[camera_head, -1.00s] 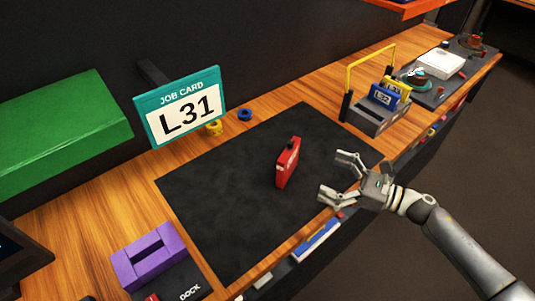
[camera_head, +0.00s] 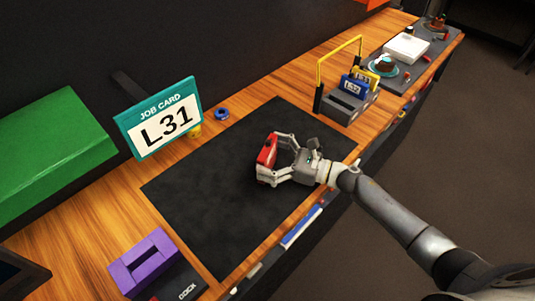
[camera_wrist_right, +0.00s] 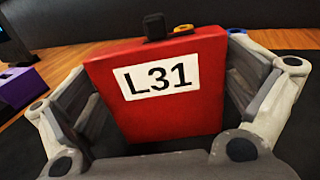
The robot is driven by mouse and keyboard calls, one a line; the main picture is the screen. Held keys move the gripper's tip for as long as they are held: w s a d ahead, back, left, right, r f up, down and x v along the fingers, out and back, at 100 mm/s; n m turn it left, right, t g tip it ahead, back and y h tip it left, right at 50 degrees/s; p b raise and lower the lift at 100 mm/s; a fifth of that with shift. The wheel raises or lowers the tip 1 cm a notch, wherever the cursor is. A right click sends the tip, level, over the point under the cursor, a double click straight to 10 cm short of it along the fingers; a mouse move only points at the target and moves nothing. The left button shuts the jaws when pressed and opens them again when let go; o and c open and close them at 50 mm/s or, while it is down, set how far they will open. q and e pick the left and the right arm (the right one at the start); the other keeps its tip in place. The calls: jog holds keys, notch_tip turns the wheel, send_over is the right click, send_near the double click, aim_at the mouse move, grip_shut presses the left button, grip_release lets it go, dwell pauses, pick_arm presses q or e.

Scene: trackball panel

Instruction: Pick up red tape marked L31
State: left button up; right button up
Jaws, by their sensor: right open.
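The red tape (camera_head: 266,150) stands upright on the black mat (camera_head: 205,215). In the right wrist view the red tape (camera_wrist_right: 165,112) shows a white label reading L31 and a dark tab on top. My right gripper (camera_head: 270,158) is around it, with one finger on each side. In the right wrist view my right gripper (camera_wrist_right: 165,105) is open, and a gap shows at the left finger; the right finger is close to the tape's edge. My left gripper is not in view.
A job card sign (camera_head: 162,120) reading L31 stands behind the mat. A rack with a yellow handle (camera_head: 342,62) holds blue and yellow tapes at the back right. A purple block (camera_head: 143,262) sits front left, and a green box (camera_head: 50,150) at left.

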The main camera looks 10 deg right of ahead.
jog(key=shift+w+a+f, duration=0.1)
jog(key=shift+w+a, duration=0.05)
jog(key=shift+a, duration=0.05)
jog(key=c, duration=1)
jog(key=shift+o, duration=0.2)
